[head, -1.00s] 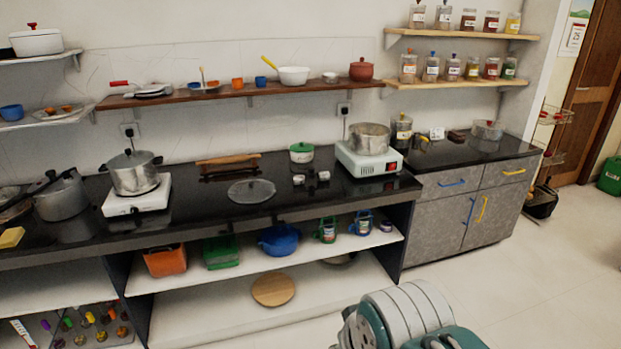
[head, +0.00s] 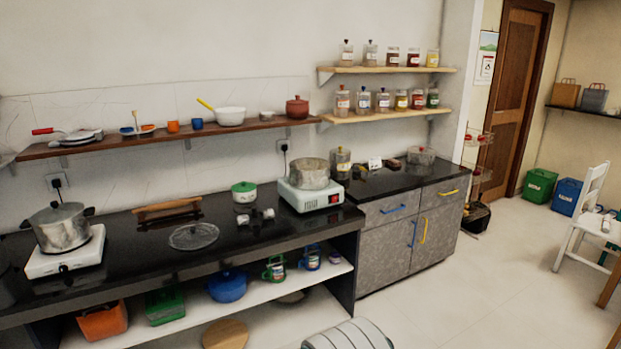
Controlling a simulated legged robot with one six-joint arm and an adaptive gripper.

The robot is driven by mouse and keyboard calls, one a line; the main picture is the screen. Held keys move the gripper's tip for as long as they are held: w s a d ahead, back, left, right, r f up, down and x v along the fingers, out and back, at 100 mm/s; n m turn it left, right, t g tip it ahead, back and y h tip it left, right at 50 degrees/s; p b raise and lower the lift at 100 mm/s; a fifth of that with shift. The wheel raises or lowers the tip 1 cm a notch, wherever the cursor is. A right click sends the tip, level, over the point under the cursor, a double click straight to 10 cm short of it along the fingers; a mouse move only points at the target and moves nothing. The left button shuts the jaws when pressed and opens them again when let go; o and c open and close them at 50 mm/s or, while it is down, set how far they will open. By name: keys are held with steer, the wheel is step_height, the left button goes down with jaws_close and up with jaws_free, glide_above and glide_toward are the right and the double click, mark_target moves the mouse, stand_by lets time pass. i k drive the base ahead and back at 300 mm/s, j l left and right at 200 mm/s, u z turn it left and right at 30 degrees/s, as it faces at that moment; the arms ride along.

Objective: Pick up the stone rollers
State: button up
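I cannot clearly make out anything as stone rollers. A brown rolling-pin-like bar (head: 168,208) lies on a dark base on the black counter, between the left stove and the green-lidded pot. Several small pale and dark pieces (head: 256,216) sit on the counter in front of that pot; they are too small to identify. A small dark brown block (head: 394,162) lies on the right counter, also unclear. My gripper is not in view; only a rounded, ribbed grey part of my arm shows at the bottom edge.
The black counter holds a pot on a white stove (head: 68,252), a glass lid (head: 194,237), a green-lidded pot (head: 243,192) and a second stove (head: 312,198). Wall shelves (head: 240,130) hang above. The floor (head: 480,285) is clear right of the cabinet. A white chair (head: 585,225) stands farther right.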

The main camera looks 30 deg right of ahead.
mark_target(243, 220)
steer(key=i+l, duration=0.25)
steer(key=i, duration=0.2)
steer(key=i+l, duration=0.25)
steer(key=i, duration=0.25)
steer(key=i+l, duration=0.25)
steer(key=i, duration=0.2)
steer(key=i+l, duration=0.25)
steer(key=i, duration=0.25)
steer(key=i+l, duration=0.25)
steer(key=i, duration=0.2)
